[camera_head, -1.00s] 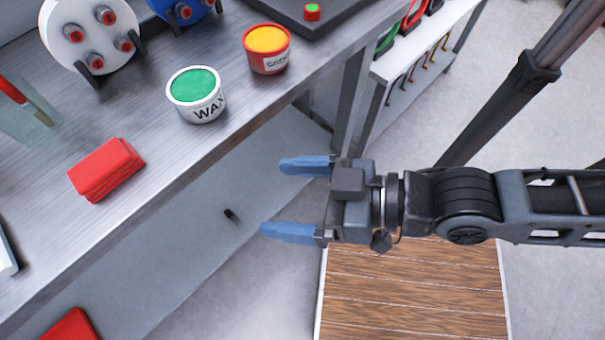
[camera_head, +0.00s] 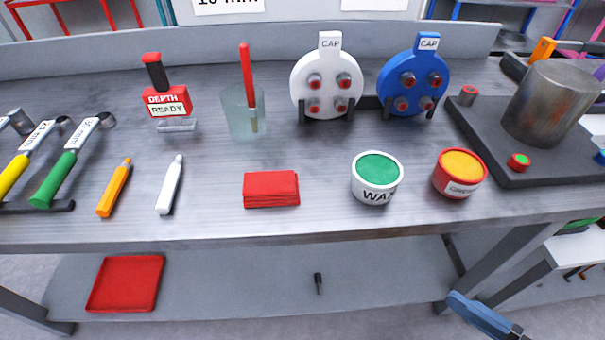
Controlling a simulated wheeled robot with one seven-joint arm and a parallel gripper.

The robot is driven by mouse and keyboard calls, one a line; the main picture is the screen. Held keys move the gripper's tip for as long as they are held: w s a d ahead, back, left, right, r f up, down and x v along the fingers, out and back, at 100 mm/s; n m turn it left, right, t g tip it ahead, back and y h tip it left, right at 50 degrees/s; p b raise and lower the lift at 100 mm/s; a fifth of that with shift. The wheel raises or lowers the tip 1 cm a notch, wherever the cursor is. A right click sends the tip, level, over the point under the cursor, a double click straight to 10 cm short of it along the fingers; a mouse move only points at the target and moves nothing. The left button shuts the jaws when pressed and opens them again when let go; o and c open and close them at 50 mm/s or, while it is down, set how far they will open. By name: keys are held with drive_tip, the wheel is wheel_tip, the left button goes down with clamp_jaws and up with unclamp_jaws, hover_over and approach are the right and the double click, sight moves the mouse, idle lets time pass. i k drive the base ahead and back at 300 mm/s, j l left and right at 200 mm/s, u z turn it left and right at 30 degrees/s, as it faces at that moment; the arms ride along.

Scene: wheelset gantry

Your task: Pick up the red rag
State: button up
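The red rag (camera_head: 271,190) lies folded into a flat rectangle near the front edge of the metal workbench (camera_head: 225,222). It sits left of the wax tin and touches nothing but the bench top. My gripper (camera_head: 485,318) shows only in part at the bottom right, below the bench's front edge and well to the right of the rag. One blue finger is visible; the rest is cut off by the frame, so its opening is hidden.
A green-topped wax tin (camera_head: 376,178) and a yellow-topped tin (camera_head: 459,173) stand right of the rag. A white marker (camera_head: 170,186) and orange marker (camera_head: 115,187) lie left. Behind stand a glass with a red-handled brush (camera_head: 243,112) and a white cap disc (camera_head: 327,86). A red tray (camera_head: 125,284) is on the lower shelf.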

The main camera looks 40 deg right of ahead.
sight(279, 188)
drive_tip(key=k+l+u, duration=0.25)
drive_tip(key=l+u, duration=0.15)
drive_tip(key=k+l+u, duration=0.6)
drive_tip(key=l+u, duration=0.15)
